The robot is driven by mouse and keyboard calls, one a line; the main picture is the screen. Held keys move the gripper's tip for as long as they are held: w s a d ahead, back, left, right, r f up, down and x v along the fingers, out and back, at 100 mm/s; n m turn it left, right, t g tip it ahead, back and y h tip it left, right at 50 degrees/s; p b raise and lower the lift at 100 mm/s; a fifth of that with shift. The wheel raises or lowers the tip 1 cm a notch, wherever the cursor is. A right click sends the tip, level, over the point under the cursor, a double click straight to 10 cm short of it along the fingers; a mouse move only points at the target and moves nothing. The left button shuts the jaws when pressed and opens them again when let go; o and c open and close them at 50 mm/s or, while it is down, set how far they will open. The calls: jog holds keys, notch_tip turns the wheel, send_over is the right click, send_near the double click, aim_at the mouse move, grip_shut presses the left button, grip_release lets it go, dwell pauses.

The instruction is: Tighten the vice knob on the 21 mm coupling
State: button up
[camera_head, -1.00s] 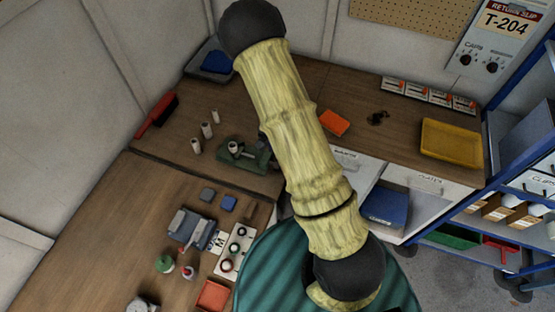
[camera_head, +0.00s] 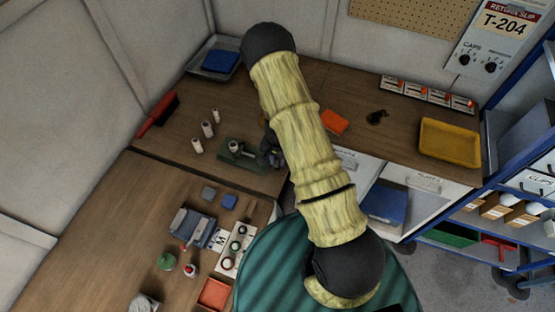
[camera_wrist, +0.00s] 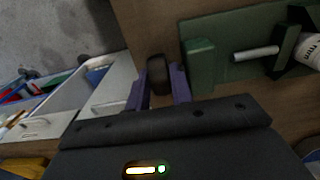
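The green vice (camera_head: 240,153) stands on the wooden bench in the head view, with a pale coupling (camera_head: 234,147) at its left part. In the wrist view the vice (camera_wrist: 200,58) shows its green end block, a metal rod and the white coupling (camera_wrist: 310,50) at the right edge. A dark vice knob (camera_wrist: 158,76) sits beyond the end block, to its left. My gripper (camera_wrist: 159,88) has its two purple fingers on either side of the knob; I cannot tell whether they press on it. In the head view my gripper (camera_head: 271,150) is at the vice's right end, partly hidden by my arm.
Several white cylinders (camera_head: 207,129) stand left of the vice. Drawers (camera_head: 428,181) and a yellow tray (camera_head: 449,141) are to the right.

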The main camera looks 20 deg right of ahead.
grip_shut()
jog(key=shift+w+r+p, duration=0.1)
jog(key=shift+r+p, duration=0.05)
jog(key=shift+p, duration=0.4)
jog(key=shift+g+y, duration=0.3)
jog(key=shift+g, duration=0.1)
jog(key=shift+w+d+g+y, duration=0.1)
jog(key=shift+w+g+y, duration=0.05)
jog(key=shift+g+y, duration=0.2)
jog(key=shift+o, duration=1.7)
grip_release()
